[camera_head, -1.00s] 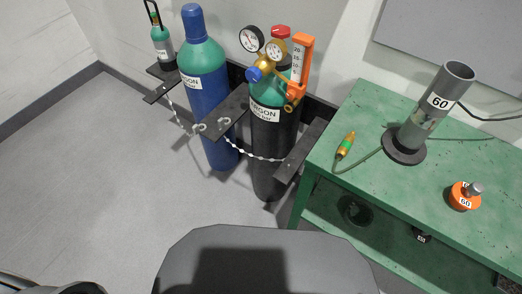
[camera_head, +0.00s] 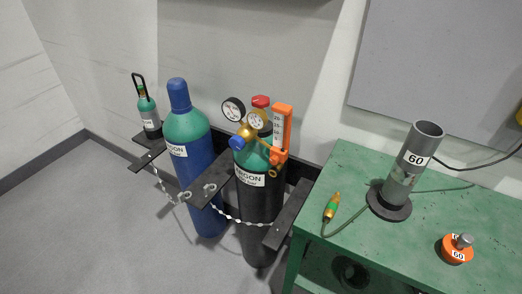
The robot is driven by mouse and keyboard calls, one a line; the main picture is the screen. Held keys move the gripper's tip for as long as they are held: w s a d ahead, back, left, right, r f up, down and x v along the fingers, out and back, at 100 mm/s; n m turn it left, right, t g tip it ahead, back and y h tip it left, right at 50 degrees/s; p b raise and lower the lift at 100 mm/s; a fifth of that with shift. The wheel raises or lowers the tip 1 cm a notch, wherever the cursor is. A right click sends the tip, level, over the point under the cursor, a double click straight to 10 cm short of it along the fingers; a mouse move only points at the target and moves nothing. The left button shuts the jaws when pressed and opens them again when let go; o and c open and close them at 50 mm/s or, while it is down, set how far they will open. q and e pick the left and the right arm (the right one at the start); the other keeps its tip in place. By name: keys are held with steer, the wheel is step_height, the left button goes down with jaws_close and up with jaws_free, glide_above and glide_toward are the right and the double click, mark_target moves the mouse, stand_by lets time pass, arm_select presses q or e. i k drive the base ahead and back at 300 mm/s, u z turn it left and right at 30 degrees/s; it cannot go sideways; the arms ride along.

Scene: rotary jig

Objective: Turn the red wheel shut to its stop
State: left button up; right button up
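The red wheel (camera_head: 261,101) sits on top of the black argon cylinder (camera_head: 261,207) with a green shoulder, just behind the regulator. The brass regulator (camera_head: 247,131) has two round gauges (camera_head: 234,110) and a blue knob (camera_head: 237,142). An orange flowmeter (camera_head: 281,131) stands upright on its right side. The wheel's lower part is partly hidden by the gauges. Neither of my grippers shows in the head view.
A blue cylinder (camera_head: 197,163) and a small green cylinder (camera_head: 149,114) stand to the left in a black rack with a chain (camera_head: 240,221). A green table (camera_head: 340,165) at right carries a grey tube (camera_head: 411,165), a torch-like piece (camera_head: 332,206) and an orange weight (camera_head: 457,250). Floor at left is clear.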

mark_target(260, 101)
steer(key=z, duration=0.1)
steer(key=k, duration=0.5)
steer(key=u, duration=0.65)
steer(key=i, duration=1.25)
steer(key=z, duration=0.7)
